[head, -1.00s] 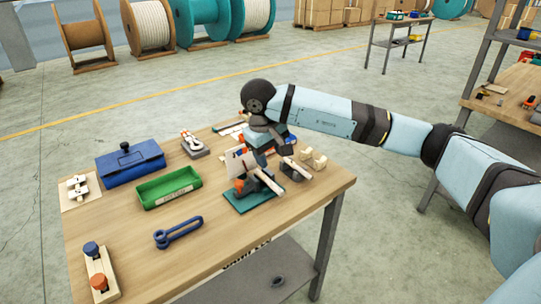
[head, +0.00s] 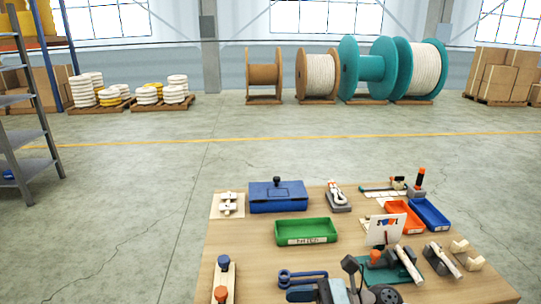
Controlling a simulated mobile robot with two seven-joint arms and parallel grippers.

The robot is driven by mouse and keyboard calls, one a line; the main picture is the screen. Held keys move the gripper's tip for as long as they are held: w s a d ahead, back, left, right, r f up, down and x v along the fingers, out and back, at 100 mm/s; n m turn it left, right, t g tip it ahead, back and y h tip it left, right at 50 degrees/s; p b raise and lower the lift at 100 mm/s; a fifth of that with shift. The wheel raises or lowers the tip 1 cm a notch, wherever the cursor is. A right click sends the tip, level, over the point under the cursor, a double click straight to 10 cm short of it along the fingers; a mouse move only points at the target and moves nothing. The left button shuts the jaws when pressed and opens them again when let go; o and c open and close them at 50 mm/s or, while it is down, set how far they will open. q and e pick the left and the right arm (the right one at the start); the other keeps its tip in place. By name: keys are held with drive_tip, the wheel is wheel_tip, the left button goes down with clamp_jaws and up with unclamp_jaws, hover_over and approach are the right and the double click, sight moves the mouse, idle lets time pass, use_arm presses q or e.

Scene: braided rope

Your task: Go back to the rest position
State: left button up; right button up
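Part of my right arm (head: 337,291), light blue with dark joints, shows at the bottom edge of the head view, over the near side of the wooden workbench (head: 255,262). I cannot make out its gripper's fingertips clearly, nor whether they hold anything. My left gripper is not in view. The green fixture (head: 378,273) with a white card (head: 385,229) and a pale rod (head: 408,264) stands just beyond my arm. A dark blue looped tool (head: 300,275) lies close to the arm, on its left.
The bench also bears a blue box (head: 278,197), a green tray (head: 306,231), an orange tray (head: 403,216), a blue tray (head: 430,214) and a block with blue and orange knobs (head: 225,280). Grey shelving (head: 28,145) stands left. The floor behind the bench is open.

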drive_tip(key=d+f+n+t+h, duration=0.45)
drive_tip(key=n+t, duration=0.45)
drive_tip(key=n, duration=0.9)
drive_tip(key=d+f+n+t+h, duration=0.3)
drive_tip(key=f+n+t+h, duration=0.45)
drive_tip(key=n, duration=1.05)
drive_tip(key=s+d+f+m+g+h, duration=0.2)
drive_tip(key=s+d+f+m+g, duration=0.1)
drive_tip(key=s+f+m, duration=0.45)
drive_tip(key=s+d+f+m+g+h, duration=0.1)
drive_tip(key=s+d+f+m+g, duration=0.15)
drive_tip(key=s+f+m, duration=0.5)
use_arm(q)
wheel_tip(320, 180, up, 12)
drive_tip(key=p, duration=1.3)
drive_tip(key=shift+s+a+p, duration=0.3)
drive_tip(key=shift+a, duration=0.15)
use_arm(e)
wheel_tip(320, 180, up, 13)
drive_tip(key=d, duration=0.1)
drive_tip(key=shift+w+d+r+m+t, duration=0.15)
drive_tip(key=shift+w+m+t, duration=0.15)
drive_tip(key=shift+w+m, duration=0.1)
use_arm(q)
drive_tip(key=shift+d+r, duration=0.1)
